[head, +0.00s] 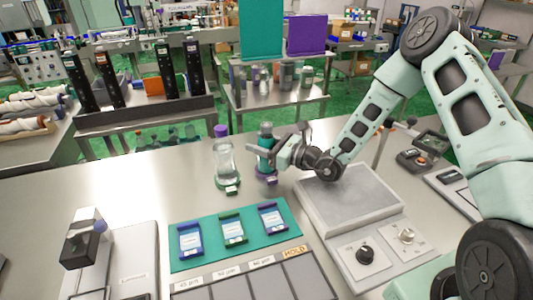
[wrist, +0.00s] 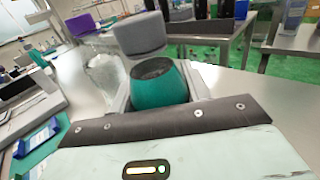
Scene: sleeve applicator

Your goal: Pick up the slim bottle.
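A slim teal bottle (head: 265,137) stands upright on the bench in the head view, with a purple piece (head: 266,178) at its foot. A clear bottle (head: 224,160) with a purple cap stands just left of it on a green piece. My gripper (head: 277,152) is at the teal bottle from the right, partly covering it. In the wrist view the teal bottle (wrist: 160,88) with its dark top lies between my fingers. The pictures do not show whether both fingers press on it. The clear bottle shows blurred at left in the wrist view (wrist: 103,75).
A teal mat (head: 190,258) with several coloured cards lies in front of the bottles. A grey device with knobs (head: 350,205) sits to the right, below my arm. A small machine (head: 85,240) stands at front left. The bench left of the clear bottle is bare.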

